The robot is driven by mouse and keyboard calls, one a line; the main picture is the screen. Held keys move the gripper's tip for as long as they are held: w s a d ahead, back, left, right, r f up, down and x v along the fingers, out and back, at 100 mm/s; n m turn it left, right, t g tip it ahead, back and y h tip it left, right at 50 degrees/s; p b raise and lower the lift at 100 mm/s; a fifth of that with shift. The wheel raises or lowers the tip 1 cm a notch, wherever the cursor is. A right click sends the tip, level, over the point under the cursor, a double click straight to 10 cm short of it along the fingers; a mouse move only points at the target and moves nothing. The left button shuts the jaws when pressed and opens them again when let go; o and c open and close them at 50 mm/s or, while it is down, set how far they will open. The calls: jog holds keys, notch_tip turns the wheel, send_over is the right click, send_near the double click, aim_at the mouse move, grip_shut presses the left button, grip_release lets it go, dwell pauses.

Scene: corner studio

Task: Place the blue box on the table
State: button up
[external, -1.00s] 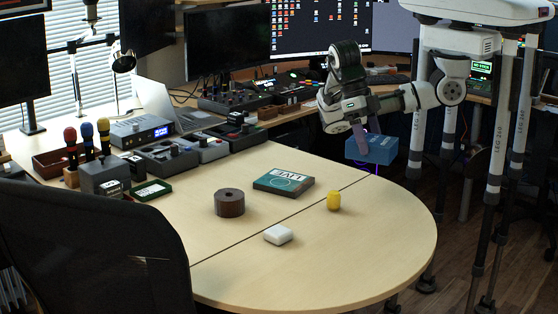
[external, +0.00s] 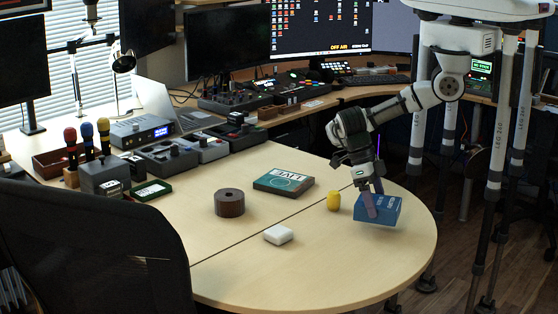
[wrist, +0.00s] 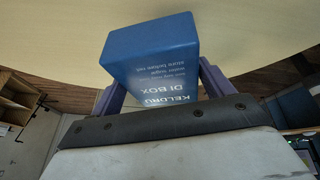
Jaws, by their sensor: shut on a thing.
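The blue box (external: 388,211) is at the right part of the light wooden table (external: 330,262) in the external view. My gripper (external: 374,205) points down and is shut on the blue box, with a finger across its near side. In the wrist view the blue box (wrist: 150,55) sits between my two purple fingers, with white lettering on its face. The box is slightly tilted in the external view. I cannot tell whether its underside touches the tabletop.
A yellow cylinder (external: 333,201) stands just left of the box. A white block (external: 278,235), a dark brown ring (external: 229,203) and a green-and-dark box (external: 283,182) lie farther left. The table's front right is clear; its rounded edge (external: 433,245) is close to the right.

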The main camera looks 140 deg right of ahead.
jog(key=shift+f, duration=1.85)
jog(key=shift+f, duration=0.2)
jog(key=o, duration=1.5)
jog(key=shift+r, duration=0.1)
jog(key=b+v, duration=0.1)
jog(key=v, duration=1.1)
jog(key=shift+r, duration=0.1)
